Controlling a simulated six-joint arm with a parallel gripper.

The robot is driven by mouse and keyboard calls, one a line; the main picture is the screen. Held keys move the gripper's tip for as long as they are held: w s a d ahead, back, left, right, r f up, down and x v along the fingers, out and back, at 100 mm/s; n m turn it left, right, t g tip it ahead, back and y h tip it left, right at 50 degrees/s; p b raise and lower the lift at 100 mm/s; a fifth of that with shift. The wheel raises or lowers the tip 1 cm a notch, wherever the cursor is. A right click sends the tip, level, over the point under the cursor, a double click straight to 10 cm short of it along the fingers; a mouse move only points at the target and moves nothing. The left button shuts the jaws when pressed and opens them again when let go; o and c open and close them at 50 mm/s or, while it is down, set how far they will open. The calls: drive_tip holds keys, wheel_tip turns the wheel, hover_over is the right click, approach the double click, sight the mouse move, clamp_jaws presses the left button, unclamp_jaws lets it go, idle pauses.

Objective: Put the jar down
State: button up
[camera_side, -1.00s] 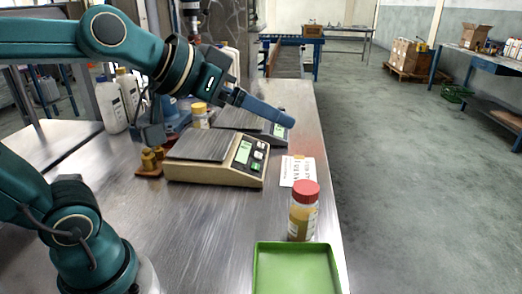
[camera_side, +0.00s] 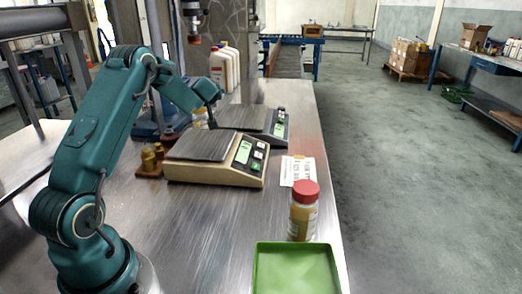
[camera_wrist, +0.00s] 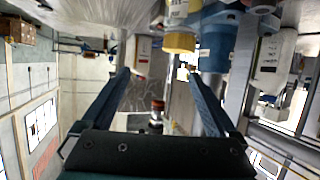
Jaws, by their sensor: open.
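A jar with a red lid (camera_side: 304,208) stands upright on the metal table, just behind the green tray (camera_side: 296,246). A second jar with a yellow lid (camera_side: 199,117) stands at the back left of the scales, partly hidden by my arm in the side view. In the wrist view, where the scene appears upside down, its yellow lid (camera_wrist: 180,43) is beyond the fingers. My gripper (camera_side: 213,108) is near this jar in the side view. In the wrist view my gripper (camera_wrist: 158,75) has its fingers wide apart, with nothing held between them.
Two scales, one near (camera_side: 217,160) and one far (camera_side: 253,121), stand mid-table. Brass weights (camera_side: 150,160) lie left of the near scale. White bottles (camera_side: 224,66) stand at the back. A printed card (camera_side: 298,171) lies behind the red-lidded jar. The front middle of the table is clear.

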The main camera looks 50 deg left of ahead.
sight(201, 123)
drive_tip(key=shift+g, duration=0.4)
drive_tip(key=f, duration=0.1)
drive_tip(key=s+a+f, duration=0.1)
drive_tip(key=f, duration=0.1)
drive_tip(key=shift+s+a+f, duration=0.3)
drive_tip(key=shift+s, duration=0.05)
drive_tip(key=shift+x, duration=2.5)
clamp_jaws()
